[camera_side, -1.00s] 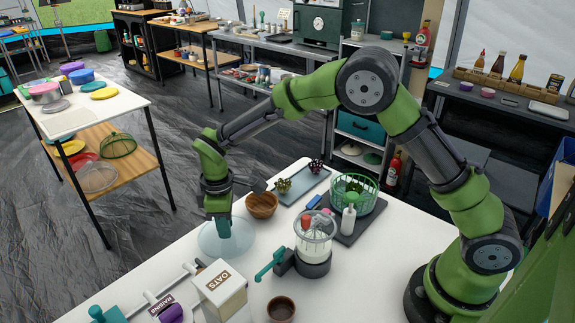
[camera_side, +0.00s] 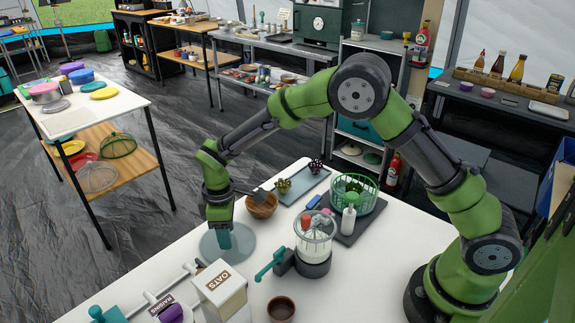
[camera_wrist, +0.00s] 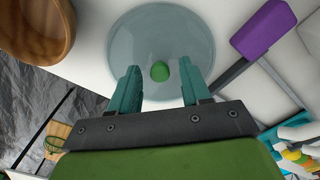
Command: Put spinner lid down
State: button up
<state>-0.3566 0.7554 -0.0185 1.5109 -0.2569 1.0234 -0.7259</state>
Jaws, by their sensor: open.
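The spinner lid (camera_side: 208,247) is a translucent grey-blue disc lying on the white table near its far left edge. My gripper (camera_side: 221,238) points down over the lid in the side view. In the wrist view its teal fingers (camera_wrist: 163,88) are apart, one on each side of the knob, with gaps beside it. The green spinner basket (camera_side: 370,187) stands uncovered at the right, with dark leafy contents.
A wooden bowl (camera_side: 262,205) stands just behind the lid. A jar-like device with a teal crank (camera_side: 314,240) and an oats carton (camera_side: 221,291) stand nearby. A purple-handled tool (camera_wrist: 263,29) lies beside the lid in the wrist view. The table's left edge is close.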

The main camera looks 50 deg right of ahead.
jog(key=s+d+r+m+t+y, duration=0.1)
jog(key=s+d+r, duration=0.1)
jog(key=r, duration=0.7)
jog(key=s+d+r+m+t, duration=0.1)
jog(key=s+d+r+m, duration=0.1)
jog(key=r, duration=0.8)
jog(key=s+d+r+m+t, duration=0.1)
jog(key=s+d+m, duration=0.2)
jog(key=s, duration=0.3)
jog(key=s+d+r+m+t, duration=0.1)
jog(key=s+d+m+t, duration=0.1)
jog(key=s, duration=0.4)
jog(key=s+d+r+m+t+y, duration=0.1)
jog(key=s+d+r+m+t, duration=0.1)
jog(key=s+d+m, duration=0.2)
jog(key=shift+s+m, duration=0.6)
jog(key=shift+s, duration=0.65)
